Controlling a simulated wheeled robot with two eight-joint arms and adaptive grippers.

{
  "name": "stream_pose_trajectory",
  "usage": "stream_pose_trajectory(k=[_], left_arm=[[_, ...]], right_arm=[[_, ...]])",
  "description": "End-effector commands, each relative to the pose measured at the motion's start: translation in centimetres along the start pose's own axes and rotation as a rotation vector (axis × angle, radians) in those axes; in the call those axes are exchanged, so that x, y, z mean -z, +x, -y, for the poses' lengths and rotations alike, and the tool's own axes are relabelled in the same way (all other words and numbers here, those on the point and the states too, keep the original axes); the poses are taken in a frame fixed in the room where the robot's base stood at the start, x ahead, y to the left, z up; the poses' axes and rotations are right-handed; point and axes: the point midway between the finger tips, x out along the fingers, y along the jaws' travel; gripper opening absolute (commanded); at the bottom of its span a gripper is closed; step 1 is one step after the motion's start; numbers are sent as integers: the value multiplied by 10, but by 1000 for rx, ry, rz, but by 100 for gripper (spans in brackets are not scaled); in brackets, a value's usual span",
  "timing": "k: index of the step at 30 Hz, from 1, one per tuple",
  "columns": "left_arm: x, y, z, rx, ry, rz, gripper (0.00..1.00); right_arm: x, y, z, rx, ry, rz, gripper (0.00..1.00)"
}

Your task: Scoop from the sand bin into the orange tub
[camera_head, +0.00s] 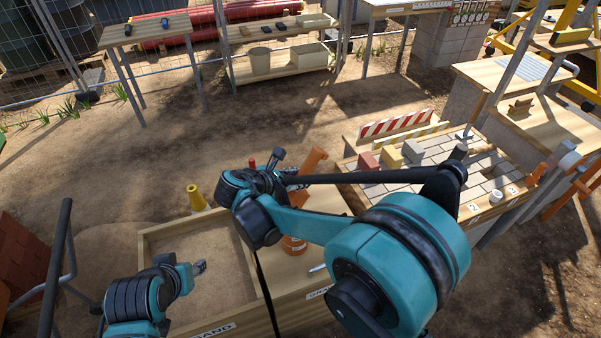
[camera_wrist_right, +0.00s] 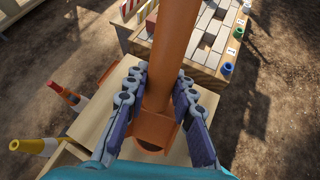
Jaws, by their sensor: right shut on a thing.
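The sand bin (camera_head: 155,262) is a wooden box of light sand at the lower left in the head view, with a SAND label on its front. My left gripper (camera_head: 201,267) is over it, with nothing visible in its fingers; its finger gap is too small to tell. My right gripper (camera_wrist_right: 157,98) is shut on an orange scoop-like tool (camera_wrist_right: 172,45), a thick tube with a dark opening at its lower end. The tool's top (camera_head: 312,162) rises beyond my right arm in the head view. An orange, white-banded object (camera_head: 294,246) is partly hidden under that arm; I cannot tell whether it is the tub.
A yellow cone (camera_head: 196,198) stands behind the sand bin. A paver-topped bench (camera_head: 490,180) with blocks and small cups is at the right. Open dirt ground lies beyond.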

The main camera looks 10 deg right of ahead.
Motion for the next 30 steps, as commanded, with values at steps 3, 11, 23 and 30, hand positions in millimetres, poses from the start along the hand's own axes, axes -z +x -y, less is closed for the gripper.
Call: stream_pose_trajectory(k=[3,11,23,30], left_arm=[[12,-17,0,0,0,0,40],[31,-44,0,0,0,0,40],[55,-77,0,0,0,0,40],[55,-77,0,0,0,0,40]], right_arm=[[-12,-6,-2,1,18,-64,0],[-25,-14,-3,2,59,-213,0],[-41,-26,-7,2,123,-447,0],[-39,-26,-7,0,126,-464,0]])
